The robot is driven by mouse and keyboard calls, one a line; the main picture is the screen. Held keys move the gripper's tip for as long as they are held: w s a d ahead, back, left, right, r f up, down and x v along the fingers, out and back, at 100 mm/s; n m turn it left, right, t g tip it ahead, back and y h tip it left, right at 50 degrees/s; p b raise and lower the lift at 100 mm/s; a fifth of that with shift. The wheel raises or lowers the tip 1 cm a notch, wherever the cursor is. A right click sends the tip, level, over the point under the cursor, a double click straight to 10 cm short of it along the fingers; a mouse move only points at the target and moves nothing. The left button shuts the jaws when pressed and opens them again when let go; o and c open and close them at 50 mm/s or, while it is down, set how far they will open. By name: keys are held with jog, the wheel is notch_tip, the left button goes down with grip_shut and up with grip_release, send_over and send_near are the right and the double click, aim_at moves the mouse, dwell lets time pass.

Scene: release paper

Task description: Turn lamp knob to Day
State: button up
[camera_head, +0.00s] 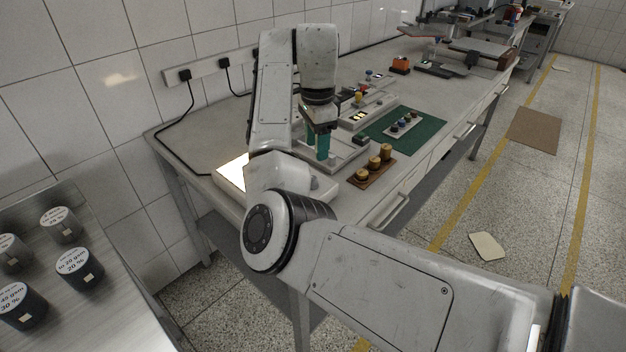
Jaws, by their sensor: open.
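My gripper (318,148) has teal fingers and points down over a grey-white device (345,152) on the bench. It is open, and I see nothing between its fingers. A bright glowing panel (232,171) lies at the bench's near left end, partly hidden behind my arm. It may be the lamp. I cannot make out the lamp knob or any Day marking; my arm covers much of this area.
A wooden block with several brass weights (374,165) sits by the bench's front edge. A green mat (425,136) holds a small tray of knobbed pieces. Black labelled cylinders (74,263) stand on a metal table at left.

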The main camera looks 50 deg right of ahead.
aim_at(313, 178)
jog(key=f, duration=0.6)
jog(key=w+f, duration=0.1)
jog(key=f, duration=0.3)
jog(key=shift+b, duration=0.35)
grip_shut()
